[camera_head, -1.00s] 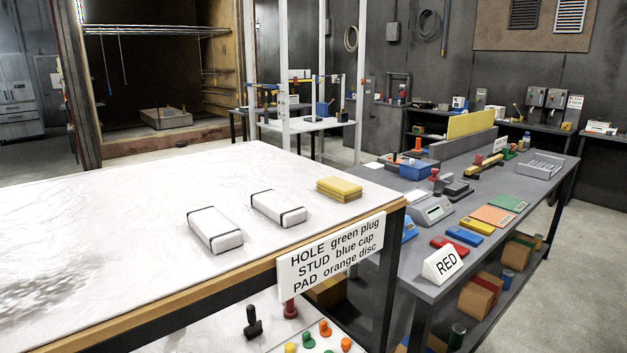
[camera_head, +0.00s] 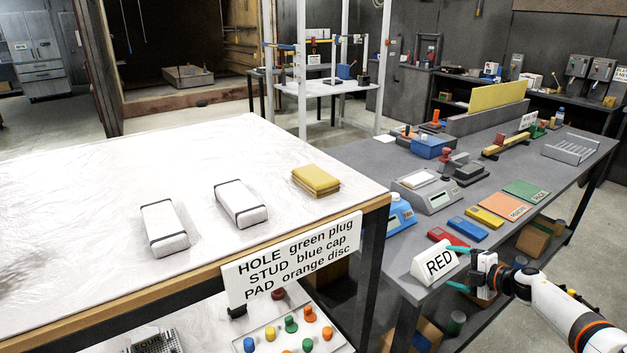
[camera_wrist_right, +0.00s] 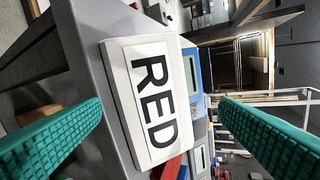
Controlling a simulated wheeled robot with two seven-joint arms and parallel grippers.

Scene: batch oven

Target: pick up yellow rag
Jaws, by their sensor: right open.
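The yellow rag (camera_head: 316,180) lies folded on the white-topped table, near its right corner, to the right of two white strapped bundles. My right gripper (camera_head: 455,269) is at the lower right of the head view, beside the RED sign at the grey bench's front end. It is open and empty, well to the right of the rag. In the right wrist view its green fingers (camera_wrist_right: 160,130) stand apart with the RED sign (camera_wrist_right: 152,100) beyond them. The rag cannot be made out in the wrist view. My left gripper is not in view.
White bundles (camera_head: 164,228) and (camera_head: 241,203) lie left of the rag. A label board (camera_head: 292,259) hangs on the table's front edge. The grey bench (camera_head: 400,272) holds a scale (camera_head: 427,190), coloured blocks and mats. A gap separates table and bench.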

